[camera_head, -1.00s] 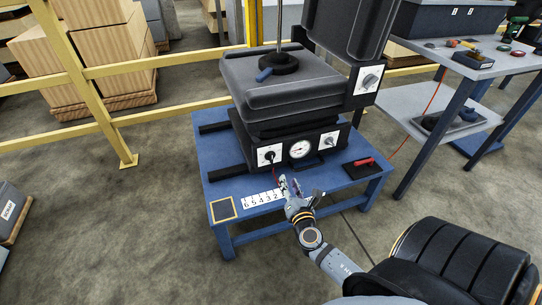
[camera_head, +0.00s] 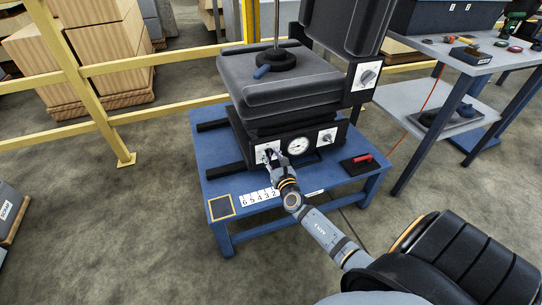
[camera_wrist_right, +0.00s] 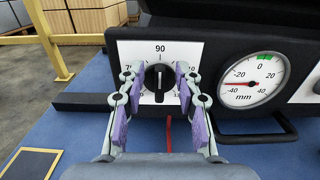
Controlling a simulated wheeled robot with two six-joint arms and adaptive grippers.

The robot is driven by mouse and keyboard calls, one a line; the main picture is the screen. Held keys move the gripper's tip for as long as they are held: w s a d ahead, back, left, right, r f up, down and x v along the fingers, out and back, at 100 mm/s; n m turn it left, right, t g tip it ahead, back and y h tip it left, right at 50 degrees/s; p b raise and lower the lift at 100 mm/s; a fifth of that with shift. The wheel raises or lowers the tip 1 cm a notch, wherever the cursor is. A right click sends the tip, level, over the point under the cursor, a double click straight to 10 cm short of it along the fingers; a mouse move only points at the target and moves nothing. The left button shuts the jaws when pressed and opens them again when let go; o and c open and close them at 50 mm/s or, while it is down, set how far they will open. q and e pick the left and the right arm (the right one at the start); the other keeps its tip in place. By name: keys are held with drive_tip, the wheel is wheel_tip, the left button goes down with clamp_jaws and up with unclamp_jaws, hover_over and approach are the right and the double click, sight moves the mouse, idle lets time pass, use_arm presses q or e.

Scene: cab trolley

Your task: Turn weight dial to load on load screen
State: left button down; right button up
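The weight dial is a black knob (camera_wrist_right: 159,77) on a white plate (camera_wrist_right: 160,50) with a number scale; 90 stands at the top. In the head view its plate (camera_head: 262,155) is at the left of the seat base front, and the knob is mostly hidden by my gripper. My right gripper (camera_wrist_right: 157,88) is open, with its purple-padded fingers on either side of the knob; contact cannot be told. It also shows in the head view (camera_head: 272,158). A white load screen strip (camera_head: 258,198) with numbers lies on the blue table's front. My left gripper is not in view.
A round mm gauge (camera_wrist_right: 250,75) sits right of the dial, its red needle near -40. A black handle bar (camera_wrist_right: 250,133) juts below it. The black seat (camera_head: 275,85) stands on the blue table (camera_head: 235,225). A red-handled tool (camera_head: 362,158) lies at the right.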

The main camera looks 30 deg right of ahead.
drive_tip(key=shift+w+d, duration=0.1)
drive_tip(key=shift+w, duration=0.25)
clamp_jaws()
drive_tip(key=shift+f+m, duration=0.1)
drive_tip(key=shift+m, duration=0.2)
